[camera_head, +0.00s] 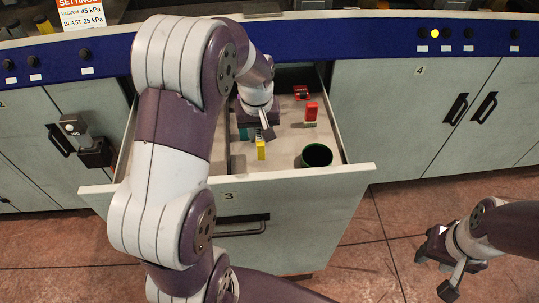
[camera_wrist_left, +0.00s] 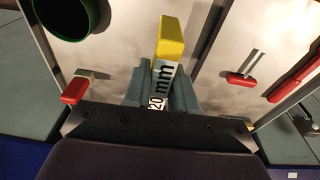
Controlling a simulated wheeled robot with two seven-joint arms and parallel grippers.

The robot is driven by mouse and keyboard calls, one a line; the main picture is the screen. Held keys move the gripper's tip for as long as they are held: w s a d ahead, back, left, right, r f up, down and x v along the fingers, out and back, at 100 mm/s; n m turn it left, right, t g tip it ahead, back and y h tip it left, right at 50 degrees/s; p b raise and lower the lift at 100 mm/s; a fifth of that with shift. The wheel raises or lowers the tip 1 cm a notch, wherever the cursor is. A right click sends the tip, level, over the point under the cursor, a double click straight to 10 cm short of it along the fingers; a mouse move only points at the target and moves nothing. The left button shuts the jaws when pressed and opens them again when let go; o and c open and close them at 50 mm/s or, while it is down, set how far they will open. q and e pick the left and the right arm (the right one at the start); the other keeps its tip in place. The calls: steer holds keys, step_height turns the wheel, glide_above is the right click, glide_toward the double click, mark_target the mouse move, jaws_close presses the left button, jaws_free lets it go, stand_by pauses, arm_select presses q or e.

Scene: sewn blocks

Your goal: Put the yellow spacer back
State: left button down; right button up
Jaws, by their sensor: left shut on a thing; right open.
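The yellow spacer (camera_head: 261,149) is in the open drawer 3 (camera_head: 300,210), below my left gripper (camera_head: 262,134). The left wrist view shows the yellow spacer (camera_wrist_left: 172,38) with its white "20 mm" label between the grey fingers of my left gripper (camera_wrist_left: 160,88), which is shut on it. The spacer stands roughly upright in the head view. I cannot tell whether its lower end touches the drawer floor. My right gripper (camera_head: 434,273) is open and empty, low over the floor outside the drawer at the right.
A dark green round container (camera_head: 316,155) stands at the drawer's front right. A divider (camera_head: 226,148) runs along the drawer's left. Some bare drawer floor shows around the spacer. Cabinet 4 (camera_head: 400,110) is closed.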

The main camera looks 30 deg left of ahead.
mark_target(257, 137)
arm_select(q)
steer(key=f, duration=0.9)
steer(key=shift+s, duration=0.4)
steer(key=shift+f, duration=0.2)
steer(key=c, duration=0.9)
jaws_free()
steer(key=r, duration=0.4)
steer(key=s+r, duration=0.1)
steer(key=r, duration=0.7)
steer(key=shift+s+d+r+p, duration=0.15)
steer(key=shift+s+d+p, duration=0.1)
steer(key=shift+p, duration=0.1)
